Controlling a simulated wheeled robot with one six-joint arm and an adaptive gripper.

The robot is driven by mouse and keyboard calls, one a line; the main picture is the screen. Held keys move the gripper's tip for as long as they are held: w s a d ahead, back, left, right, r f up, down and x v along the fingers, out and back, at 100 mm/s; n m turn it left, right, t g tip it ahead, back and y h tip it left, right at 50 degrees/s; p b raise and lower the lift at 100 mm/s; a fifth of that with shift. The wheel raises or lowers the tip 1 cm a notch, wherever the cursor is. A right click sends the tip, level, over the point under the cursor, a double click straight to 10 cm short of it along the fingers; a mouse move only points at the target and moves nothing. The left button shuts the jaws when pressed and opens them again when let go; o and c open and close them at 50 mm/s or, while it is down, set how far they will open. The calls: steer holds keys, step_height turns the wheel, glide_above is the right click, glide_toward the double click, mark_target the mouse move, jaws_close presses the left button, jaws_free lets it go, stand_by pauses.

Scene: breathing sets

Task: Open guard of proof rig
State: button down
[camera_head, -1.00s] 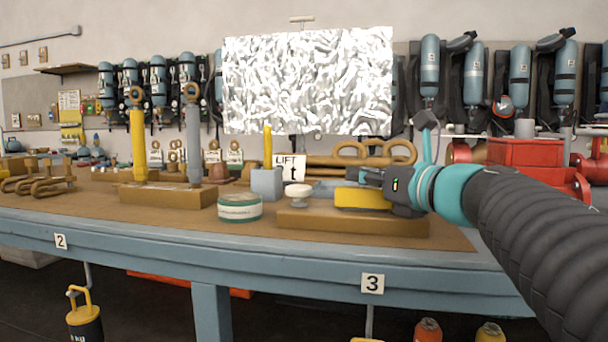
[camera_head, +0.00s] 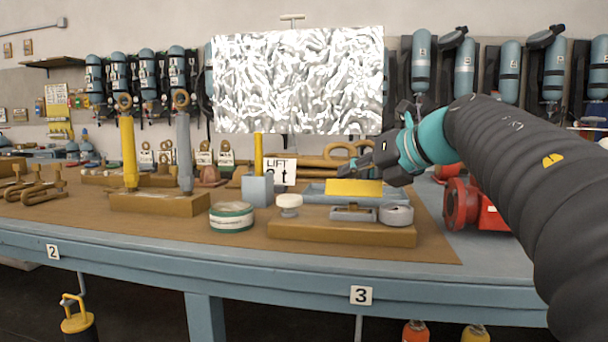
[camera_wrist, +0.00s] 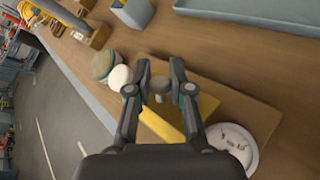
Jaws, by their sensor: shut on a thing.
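The proof rig is a brown block base (camera_head: 340,234) on the near side of the bench, with a white mushroom knob (camera_head: 289,202), a low grey fitting (camera_head: 352,214) and a round dial (camera_head: 397,215) on it. Its guard is a yellow panel (camera_head: 355,187), raised above the grey fitting. In the wrist view my gripper (camera_wrist: 160,85) is shut on a small grey knob (camera_wrist: 159,84) beside the yellow guard (camera_wrist: 192,117). The guard's hinge cannot be made out.
A green and white tin (camera_head: 232,217) stands left of the rig. A grey block with a yellow post (camera_head: 257,190) and a LIFT sign (camera_head: 281,171) are behind it. A blue-grey tray (camera_head: 320,193) lies behind the rig. Red equipment (camera_head: 470,205) stands to the right.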

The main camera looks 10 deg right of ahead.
steer(key=w+m+g, duration=0.1)
steer(key=g, duration=0.1)
steer(key=w+m+g, duration=0.1)
steer(key=g, duration=0.1)
steer(key=shift+w+d+m, duration=0.25)
steer(key=shift+d+m, duration=0.05)
steer(key=shift+d, duration=0.1)
steer(key=shift+w+d+f+m+g+y, duration=0.15)
steer(key=shift+w+m+g+y, duration=0.35)
steer(key=shift+g, duration=0.6)
steer(key=shift+w+d+f+m+g+y, duration=0.15)
steer(key=shift+w+m+g, duration=0.15)
steer(key=shift+g, duration=0.25)
steer(key=shift+w+f+m+g+y, duration=0.1)
steer(key=shift+w+m+g+y, duration=0.05)
steer(key=shift+m+g, duration=0.35)
steer(key=c, duration=1)
jaws_free()
